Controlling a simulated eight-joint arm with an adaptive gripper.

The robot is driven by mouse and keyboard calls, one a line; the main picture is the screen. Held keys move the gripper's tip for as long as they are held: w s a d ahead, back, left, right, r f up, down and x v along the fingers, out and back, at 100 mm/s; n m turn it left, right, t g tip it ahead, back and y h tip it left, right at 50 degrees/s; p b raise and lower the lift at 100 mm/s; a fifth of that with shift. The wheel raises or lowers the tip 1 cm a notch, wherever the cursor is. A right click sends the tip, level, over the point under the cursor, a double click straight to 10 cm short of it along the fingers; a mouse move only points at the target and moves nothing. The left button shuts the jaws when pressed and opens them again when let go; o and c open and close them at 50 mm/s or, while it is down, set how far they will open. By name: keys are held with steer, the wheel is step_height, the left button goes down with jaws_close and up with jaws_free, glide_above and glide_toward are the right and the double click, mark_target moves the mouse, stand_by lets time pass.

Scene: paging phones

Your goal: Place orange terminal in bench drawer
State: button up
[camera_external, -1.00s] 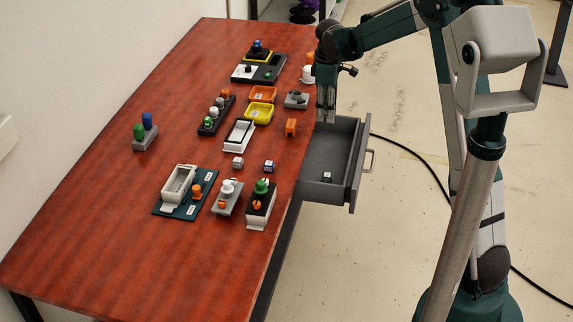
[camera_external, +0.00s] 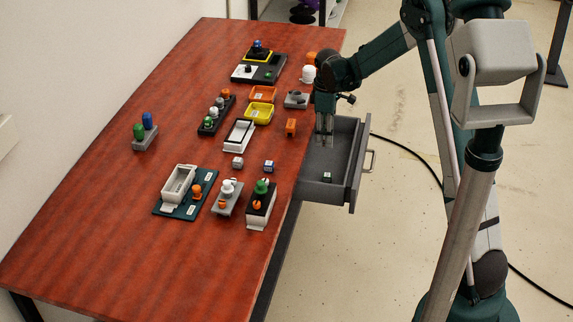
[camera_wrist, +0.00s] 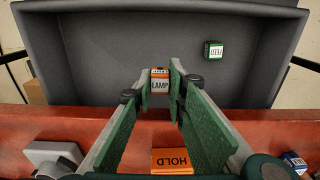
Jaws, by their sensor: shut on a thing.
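A small orange terminal (camera_wrist: 160,74) with a label reading LAMP sits between my fingertips in the wrist view. My gripper (camera_external: 325,132) is shut on it, and it also shows in the wrist view (camera_wrist: 160,92). The bench drawer (camera_external: 343,160) is pulled open at the table's right edge. My gripper is over its table-side part. The drawer's grey floor fills the upper wrist view (camera_wrist: 110,60), beyond the terminal. I cannot make out the held terminal in the external view.
A green-sided labelled cube (camera_wrist: 213,50) lies in the drawer; the rest of its floor is clear. An orange HOLD block (camera_wrist: 172,161) stands on the table (camera_external: 110,240) near the drawer. Yellow and orange trays (camera_external: 259,112) and several small fixtures occupy the table.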

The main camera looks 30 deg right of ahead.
mark_target(324, 163)
steer(key=shift+f, duration=1.6)
steer(key=shift+f+b, duration=0.75)
steer(key=shift+f, duration=1.5)
steer(key=shift+f, duration=0.15)
steer(key=o, duration=0.8)
step_height(324, 163, up, 12)
steer(key=p, duration=0.2)
steer(key=shift+p, duration=0.3)
